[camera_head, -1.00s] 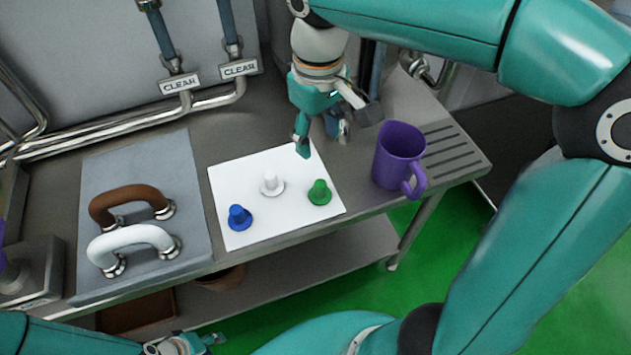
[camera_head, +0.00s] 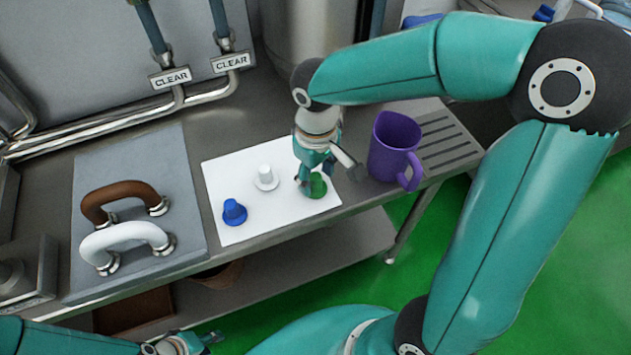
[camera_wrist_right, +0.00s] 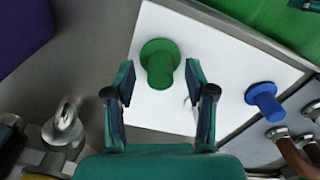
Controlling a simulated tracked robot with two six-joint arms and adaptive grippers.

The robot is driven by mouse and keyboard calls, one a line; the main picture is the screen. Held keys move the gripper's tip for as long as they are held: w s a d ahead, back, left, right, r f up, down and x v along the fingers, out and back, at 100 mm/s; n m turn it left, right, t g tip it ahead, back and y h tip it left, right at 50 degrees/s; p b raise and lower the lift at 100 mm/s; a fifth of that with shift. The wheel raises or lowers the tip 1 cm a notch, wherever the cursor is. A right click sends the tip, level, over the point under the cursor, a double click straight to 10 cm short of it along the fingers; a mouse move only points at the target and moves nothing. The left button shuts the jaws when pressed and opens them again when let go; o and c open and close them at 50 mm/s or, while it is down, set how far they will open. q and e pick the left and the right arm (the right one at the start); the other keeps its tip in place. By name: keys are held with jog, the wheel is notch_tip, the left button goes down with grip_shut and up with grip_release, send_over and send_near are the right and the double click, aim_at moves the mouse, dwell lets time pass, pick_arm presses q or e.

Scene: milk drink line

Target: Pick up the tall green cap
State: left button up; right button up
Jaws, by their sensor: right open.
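The green cap (camera_head: 317,186) stands on a white mat (camera_head: 240,205) on the steel table, at the mat's right side. In the head view my right gripper (camera_head: 318,182) is right over it and partly hides it. In the right wrist view the green cap (camera_wrist_right: 159,62) shows between and just beyond the two fingertips of my right gripper (camera_wrist_right: 160,78), which is open and empty. I cannot tell whether a finger touches the cap. My left gripper (camera_head: 190,344) is low at the bottom left of the head view, and its fingers are not clear.
A white cap (camera_head: 265,178) and a blue cap (camera_head: 234,212) share the mat. A purple mug (camera_head: 395,148) stands close to the right of my right gripper. At left, a grey board (camera_head: 160,175) carries a brown handle (camera_head: 115,199) and a white handle (camera_head: 120,240).

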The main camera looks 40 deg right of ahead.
jog(key=shift+f, duration=0.7)
grip_shut()
jog(key=shift+r, duration=0.1)
